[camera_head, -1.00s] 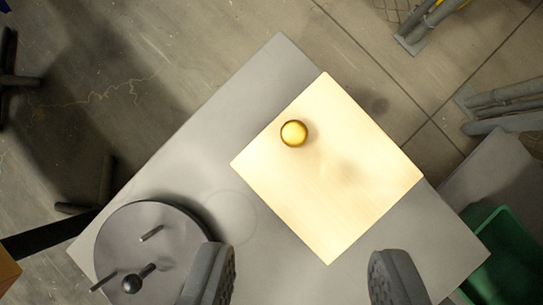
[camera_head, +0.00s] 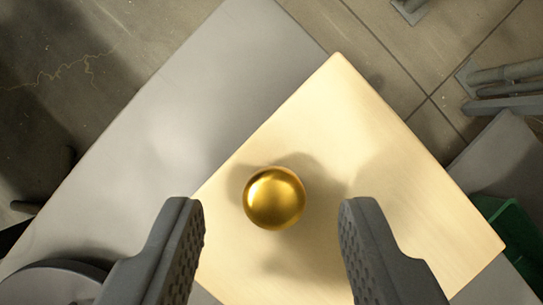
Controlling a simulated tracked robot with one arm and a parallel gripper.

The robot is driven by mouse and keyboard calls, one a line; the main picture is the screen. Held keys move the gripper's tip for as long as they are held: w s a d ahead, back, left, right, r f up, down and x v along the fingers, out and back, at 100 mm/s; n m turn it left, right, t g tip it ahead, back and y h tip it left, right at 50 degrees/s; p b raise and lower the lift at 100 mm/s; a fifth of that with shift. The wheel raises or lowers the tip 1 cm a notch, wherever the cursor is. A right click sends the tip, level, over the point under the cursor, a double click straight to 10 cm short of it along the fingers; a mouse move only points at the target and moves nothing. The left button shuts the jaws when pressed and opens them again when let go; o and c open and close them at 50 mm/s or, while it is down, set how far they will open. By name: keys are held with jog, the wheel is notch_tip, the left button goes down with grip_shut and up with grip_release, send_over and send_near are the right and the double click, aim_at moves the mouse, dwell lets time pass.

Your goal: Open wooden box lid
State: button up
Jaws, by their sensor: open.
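The wooden box (camera_head: 400,190) shows from above as a pale square lid, turned at an angle on a grey table. A round golden knob (camera_head: 274,198) sits on the lid, toward its left side. My gripper (camera_head: 272,222) is open, with one dark grey ridged finger to the left of the knob and one to the right. Clear gaps show between the knob and both fingers. The lid lies flat and looks shut. The box's sides are hidden from this angle, and how high the fingers are above the lid is hard to tell.
The grey table (camera_head: 170,120) has bare room left of the box. A dark round object (camera_head: 50,285) is partly cut off at the lower left. A green bin (camera_head: 512,235) stands at the right, beyond the table edge. Grey metal legs (camera_head: 505,85) stand on the floor at the upper right.

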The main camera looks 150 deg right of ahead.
jog(key=shift+w+a+f, duration=0.1)
jog(key=shift+w+f, duration=0.05)
jog(key=shift+f, duration=0.45)
grip_shut()
jog(key=s+d, duration=0.2)
jog(key=d, duration=0.9)
jog(key=shift+d+p, duration=0.35)
jog(key=shift+p, duration=0.05)
jog(key=shift+s+r, duration=0.1)
grip_release()
jog(key=shift+r, duration=0.1)
